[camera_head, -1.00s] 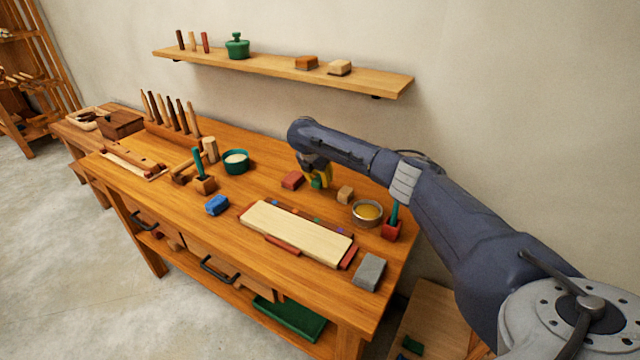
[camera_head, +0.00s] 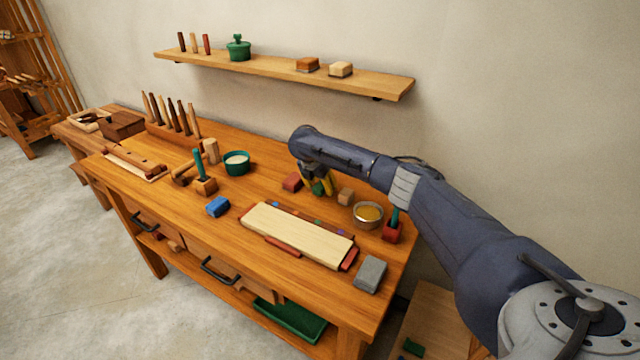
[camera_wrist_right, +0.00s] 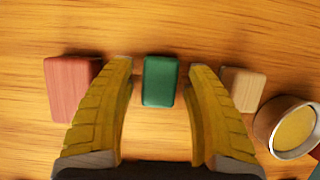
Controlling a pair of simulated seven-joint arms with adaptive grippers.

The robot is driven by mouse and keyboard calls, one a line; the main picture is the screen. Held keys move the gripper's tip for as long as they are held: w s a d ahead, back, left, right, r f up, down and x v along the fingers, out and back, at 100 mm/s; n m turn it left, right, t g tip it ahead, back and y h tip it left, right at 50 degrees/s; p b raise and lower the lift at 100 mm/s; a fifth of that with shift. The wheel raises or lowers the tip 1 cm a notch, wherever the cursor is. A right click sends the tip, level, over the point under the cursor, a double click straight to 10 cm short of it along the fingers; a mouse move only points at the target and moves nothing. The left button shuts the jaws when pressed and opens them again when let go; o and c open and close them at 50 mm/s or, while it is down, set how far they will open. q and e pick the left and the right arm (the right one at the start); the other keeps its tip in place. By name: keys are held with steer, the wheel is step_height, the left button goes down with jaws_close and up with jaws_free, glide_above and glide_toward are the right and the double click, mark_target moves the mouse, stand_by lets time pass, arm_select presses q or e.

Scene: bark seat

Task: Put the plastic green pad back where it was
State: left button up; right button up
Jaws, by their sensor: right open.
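The green pad (camera_wrist_right: 160,81) lies on the workbench between a red block (camera_wrist_right: 72,88) and a tan block (camera_wrist_right: 242,88). It also shows in the head view (camera_head: 318,188), partly covered by my gripper. My right gripper (camera_wrist_right: 160,70) is open, with its yellow fingers on either side of the pad and a gap to it on both sides. In the head view the right gripper (camera_head: 318,183) is low over the back of the bench. My left gripper is not in view.
A metal bowl of yellow stuff (camera_head: 367,214) stands right of the tan block. A pale board (camera_head: 297,236), a blue block (camera_head: 217,206) and a grey block (camera_head: 370,274) lie nearer the front. A wall shelf (camera_head: 280,73) runs behind the bench.

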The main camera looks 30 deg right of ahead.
steer(key=v, duration=1.2)
